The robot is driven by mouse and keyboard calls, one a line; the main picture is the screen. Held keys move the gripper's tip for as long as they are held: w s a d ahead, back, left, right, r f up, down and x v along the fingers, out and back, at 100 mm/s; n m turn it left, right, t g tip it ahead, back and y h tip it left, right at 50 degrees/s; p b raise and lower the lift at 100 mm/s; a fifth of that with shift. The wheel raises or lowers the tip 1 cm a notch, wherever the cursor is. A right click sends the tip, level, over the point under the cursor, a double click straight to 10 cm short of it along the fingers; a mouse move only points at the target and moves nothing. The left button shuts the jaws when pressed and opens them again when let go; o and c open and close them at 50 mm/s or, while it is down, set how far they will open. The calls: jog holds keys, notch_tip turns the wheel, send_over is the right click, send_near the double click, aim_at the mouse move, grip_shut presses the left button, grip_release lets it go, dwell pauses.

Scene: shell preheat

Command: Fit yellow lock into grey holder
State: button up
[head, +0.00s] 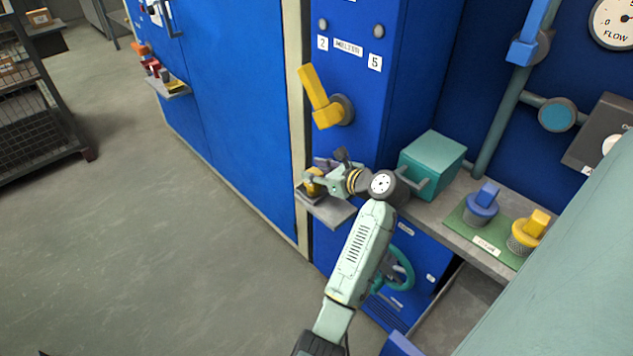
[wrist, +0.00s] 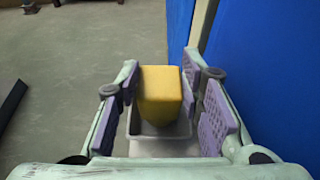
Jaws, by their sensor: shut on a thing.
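The yellow lock (head: 314,181) is a small block at the end of my arm, over a small ledge. My gripper (head: 322,178) is shut on it. In the wrist view, the yellow lock (wrist: 160,92) stands between the purple pads of my gripper (wrist: 162,100). The grey holder (wrist: 158,131) shows as a shallow, tray-like rim around and below the lock. In the head view the dark grey holder (head: 309,197) sits on the ledge. The lock's lower end is hidden, so I cannot tell whether it is seated or just above.
The grey ledge (head: 334,213) juts from the blue cabinet (head: 350,85), below a yellow lever (head: 320,102). A teal box (head: 432,161) stands right of my gripper. Blue and yellow knobbed pieces stand on a green mat (head: 467,224). Floor (head: 190,230) at left is clear.

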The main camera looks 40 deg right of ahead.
jog(key=shift+f, duration=0.2)
jog(key=shift+f, duration=0.2)
jog(key=o, duration=1.2)
